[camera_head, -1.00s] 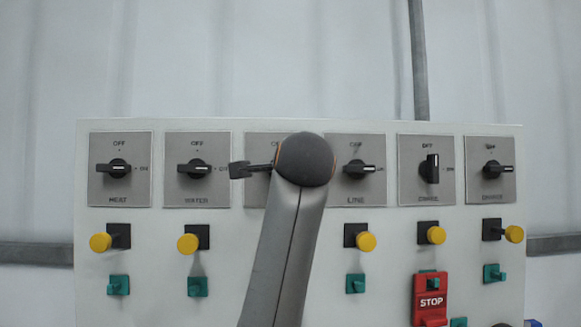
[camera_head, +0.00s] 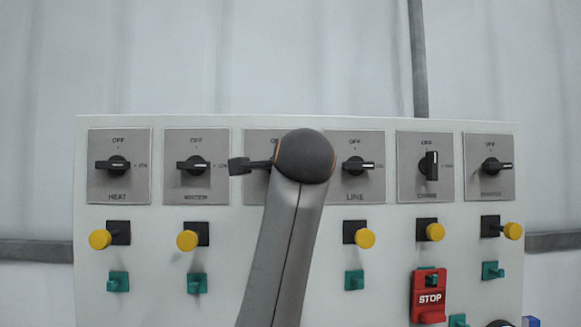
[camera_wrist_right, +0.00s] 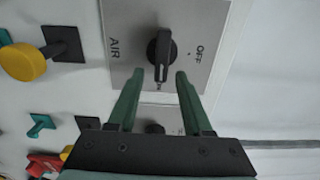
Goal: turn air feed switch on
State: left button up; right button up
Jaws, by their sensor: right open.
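The air switch is a black rotary knob (camera_wrist_right: 161,55) on a grey plate (camera_wrist_right: 208,25) marked AIR and OFF, seen in the right wrist view. Its long handle lies crosswise to the OFF side, with one end toward my gripper. My right gripper (camera_wrist_right: 158,82) is open, its two green fingers on either side of that near end. I cannot tell whether they touch it. My left gripper is not in view.
The white panel (camera_head: 290,122) carries a row of similar switches, including HEAT (camera_head: 118,165) and LINE (camera_head: 357,165). Yellow knobs (camera_head: 187,240) and green ones (camera_head: 197,283) sit below. Free space lies above the panel.

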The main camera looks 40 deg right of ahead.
jog(key=b+v, duration=0.3)
jog(key=v, duration=0.9)
jog(key=shift+s, duration=0.2)
